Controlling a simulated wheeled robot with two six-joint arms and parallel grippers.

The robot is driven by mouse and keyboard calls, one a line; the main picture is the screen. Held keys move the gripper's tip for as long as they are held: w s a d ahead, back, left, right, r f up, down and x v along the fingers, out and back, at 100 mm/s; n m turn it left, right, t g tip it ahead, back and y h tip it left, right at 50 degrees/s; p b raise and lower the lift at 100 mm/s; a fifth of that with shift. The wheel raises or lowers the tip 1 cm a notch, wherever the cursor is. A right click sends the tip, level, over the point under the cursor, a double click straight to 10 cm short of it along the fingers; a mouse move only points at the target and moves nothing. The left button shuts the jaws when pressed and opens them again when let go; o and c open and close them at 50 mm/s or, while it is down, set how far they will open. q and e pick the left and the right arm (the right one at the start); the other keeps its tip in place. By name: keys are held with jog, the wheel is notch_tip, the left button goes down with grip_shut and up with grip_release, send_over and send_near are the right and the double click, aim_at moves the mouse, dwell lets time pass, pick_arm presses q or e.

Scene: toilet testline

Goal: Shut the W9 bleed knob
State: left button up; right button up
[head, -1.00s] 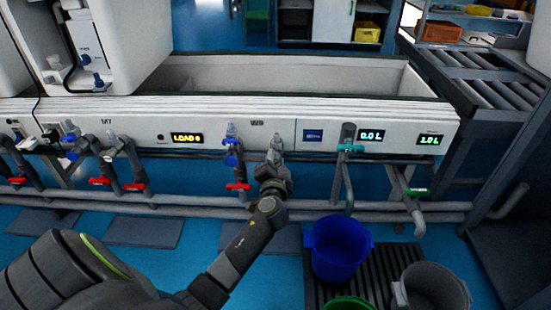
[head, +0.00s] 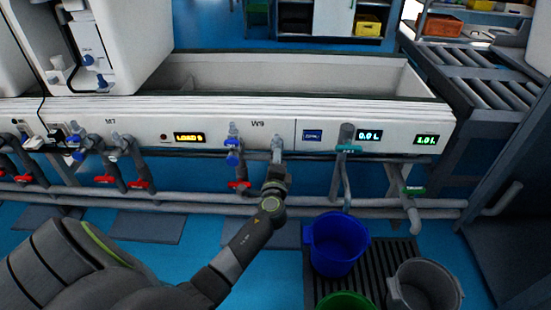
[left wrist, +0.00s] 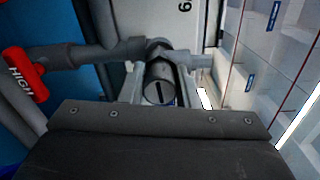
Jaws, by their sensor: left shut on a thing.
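The W9 bleed knob shows in the left wrist view as a grey round end (left wrist: 160,92) with a dark slot, on a grey pipe fitting. My left gripper (left wrist: 158,78) has a finger on each side of it and is shut on it. In the head view my left gripper (head: 277,152) is at the front of the white bench, below and right of the W9 label (head: 257,123); the knob is hidden there by the gripper. The slot runs roughly upright in the wrist picture. My right gripper is not in view.
A blue-handled valve (head: 233,146) with a red lever (head: 239,184) stands just left of the gripper. The red HIGH lever (left wrist: 24,75) shows in the wrist view. Grey pipes (head: 400,205) run below. Blue (head: 336,243) and grey (head: 424,285) buckets stand on the floor at right.

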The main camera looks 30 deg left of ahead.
pick_arm(q)
jog(key=shift+m, duration=0.7)
jog(key=o, duration=1)
jog(key=shift+d, duration=0.1)
jog(key=shift+p+v, duration=0.45)
jog(key=shift+v, duration=8.25)
